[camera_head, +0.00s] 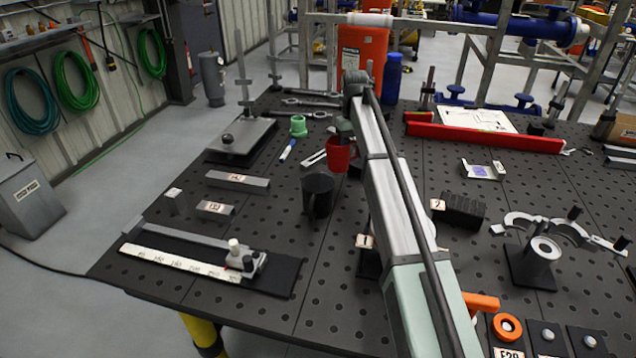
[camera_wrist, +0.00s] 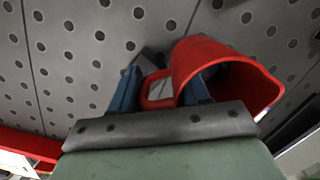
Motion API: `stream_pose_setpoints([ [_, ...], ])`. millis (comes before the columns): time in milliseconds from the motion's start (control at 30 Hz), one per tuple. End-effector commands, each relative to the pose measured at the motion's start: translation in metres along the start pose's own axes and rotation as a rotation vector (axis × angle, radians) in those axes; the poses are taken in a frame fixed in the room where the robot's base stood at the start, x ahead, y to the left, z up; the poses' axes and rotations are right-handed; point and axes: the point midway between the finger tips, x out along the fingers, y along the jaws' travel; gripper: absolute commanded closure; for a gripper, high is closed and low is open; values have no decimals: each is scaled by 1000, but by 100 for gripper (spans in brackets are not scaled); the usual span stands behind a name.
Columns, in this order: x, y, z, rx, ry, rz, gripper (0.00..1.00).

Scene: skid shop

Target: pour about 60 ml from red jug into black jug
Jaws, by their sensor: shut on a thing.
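The red jug (camera_head: 341,155) is near the middle of the table in the head view, just behind and right of the black jug. My gripper (camera_wrist: 160,88) is shut on the red jug, with its blue fingers at the handle side; the jug's body (camera_wrist: 222,62) fills the right of the wrist view. In the head view the red jug looks close to upright; I cannot tell its height above the table. The black jug (camera_head: 319,193) stands upright on the table. The contents of both jugs are not visible.
A green ring-shaped part (camera_head: 298,126) and a marker (camera_head: 287,150) lie left of the red jug. Metal blocks (camera_head: 237,181) lie farther left. A ruler fixture (camera_head: 190,262) is at the front left. A black block (camera_head: 460,210) is right of my arm.

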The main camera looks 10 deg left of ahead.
Motion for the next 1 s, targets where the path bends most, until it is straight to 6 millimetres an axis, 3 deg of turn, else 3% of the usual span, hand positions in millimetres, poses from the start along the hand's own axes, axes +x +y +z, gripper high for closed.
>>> stream_pose_setpoints([
  [600,7,7,3,-503,-3,71,99],
  [1000,8,10,4,-581,-5,82,99],
])
